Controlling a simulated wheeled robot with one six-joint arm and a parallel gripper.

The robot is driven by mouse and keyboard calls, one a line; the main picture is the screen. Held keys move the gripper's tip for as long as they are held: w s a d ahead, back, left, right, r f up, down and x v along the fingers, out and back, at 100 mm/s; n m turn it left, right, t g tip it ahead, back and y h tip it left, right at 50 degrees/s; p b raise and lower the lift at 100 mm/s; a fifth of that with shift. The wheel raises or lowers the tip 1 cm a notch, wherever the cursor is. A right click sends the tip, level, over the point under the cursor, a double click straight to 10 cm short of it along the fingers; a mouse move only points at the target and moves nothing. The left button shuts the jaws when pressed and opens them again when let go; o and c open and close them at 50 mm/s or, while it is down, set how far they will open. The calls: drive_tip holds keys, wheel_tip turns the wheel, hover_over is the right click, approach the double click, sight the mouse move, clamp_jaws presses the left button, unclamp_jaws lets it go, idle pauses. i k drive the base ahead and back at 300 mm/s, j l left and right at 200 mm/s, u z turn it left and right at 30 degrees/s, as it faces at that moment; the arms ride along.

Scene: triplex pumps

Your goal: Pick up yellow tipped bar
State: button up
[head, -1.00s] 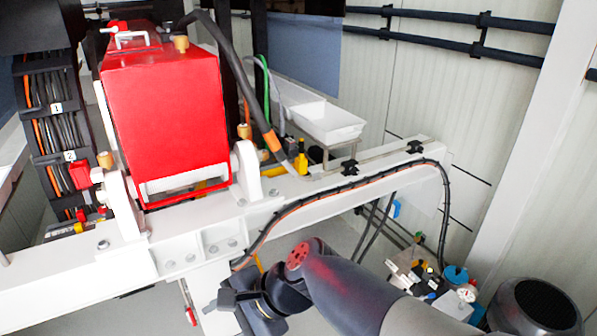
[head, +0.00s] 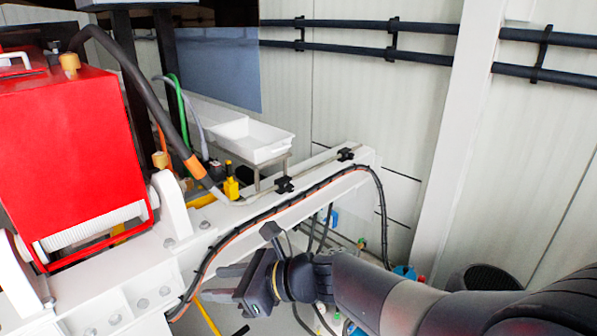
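A thin yellow bar (head: 207,316) shows low in the head view, below my gripper and beside the white beam. My gripper (head: 212,283) points left in front of the white beam. Its two dark fingers are apart, and I see nothing held between them.
The white beam (head: 120,283) with a black cable (head: 300,197) crosses the view. A red pump housing (head: 70,150) stands at left. White trays (head: 262,141) sit behind the beam. A dark bin (head: 483,277) is at lower right.

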sight(229, 166)
drive_tip(key=i+j+z, duration=0.35)
drive_tip(key=j+z, duration=0.35)
drive_tip(key=i+j+z, duration=0.2)
drive_tip(key=z, duration=0.15)
drive_tip(key=i+j, duration=0.1)
drive_tip(key=j, duration=0.35)
drive_tip(key=i+j, duration=0.15)
drive_tip(key=j, duration=0.3)
